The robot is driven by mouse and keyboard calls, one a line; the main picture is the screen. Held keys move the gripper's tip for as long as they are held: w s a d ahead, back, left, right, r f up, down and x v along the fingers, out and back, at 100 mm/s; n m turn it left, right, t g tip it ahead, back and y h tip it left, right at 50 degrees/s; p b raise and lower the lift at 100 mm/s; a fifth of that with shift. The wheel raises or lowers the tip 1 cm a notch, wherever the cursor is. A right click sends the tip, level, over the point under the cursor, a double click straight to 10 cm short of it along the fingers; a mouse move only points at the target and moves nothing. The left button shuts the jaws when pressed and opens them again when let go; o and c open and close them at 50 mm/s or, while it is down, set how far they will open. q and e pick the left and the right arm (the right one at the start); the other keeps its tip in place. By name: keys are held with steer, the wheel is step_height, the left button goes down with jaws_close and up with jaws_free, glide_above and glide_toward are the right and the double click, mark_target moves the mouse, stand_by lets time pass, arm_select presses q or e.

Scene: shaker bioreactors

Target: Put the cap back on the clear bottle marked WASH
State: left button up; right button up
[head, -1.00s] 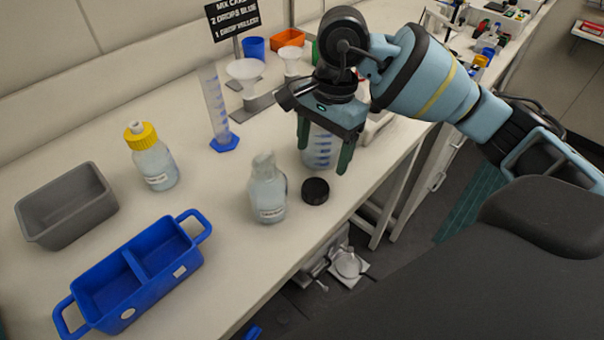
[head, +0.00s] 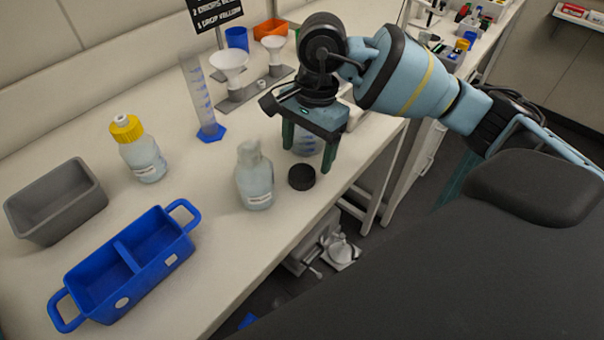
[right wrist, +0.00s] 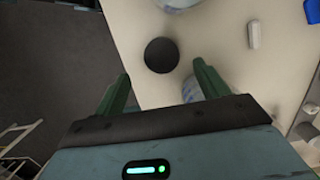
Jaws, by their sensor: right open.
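A clear bottle (head: 254,182) with an open neck stands upright on the bench; its label is too small to read. A black cap (head: 302,177) lies flat on the bench just right of the bottle, near the front edge. My right gripper (head: 307,160) is open and empty, pointing down just behind the cap. In the right wrist view the cap (right wrist: 161,55) shows just beyond the gap between the fingertips of the right gripper (right wrist: 162,72), with no visible contact. The bottle is mostly cut off at the top there. My left gripper is not in view.
A graduated beaker (head: 306,146) stands partly hidden behind the right gripper. A yellow-capped bottle (head: 140,157), blue divided carrier (head: 125,250), grey bin (head: 55,205) and measuring cylinder (head: 199,95) stand to the left. Funnels (head: 229,62) stand behind. Bench around the cap's front is clear.

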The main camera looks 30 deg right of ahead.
mark_target(302, 173)
steer(key=shift+a+f+p, duration=0.15)
steer(key=shift+a+f, duration=0.1)
steer(key=shift+f, duration=1.05)
steer(key=shift+a+f+p, duration=0.15)
steer(key=shift+a+f, duration=0.05)
steer(key=shift+f, duration=1.05)
steer(key=c, duration=1)
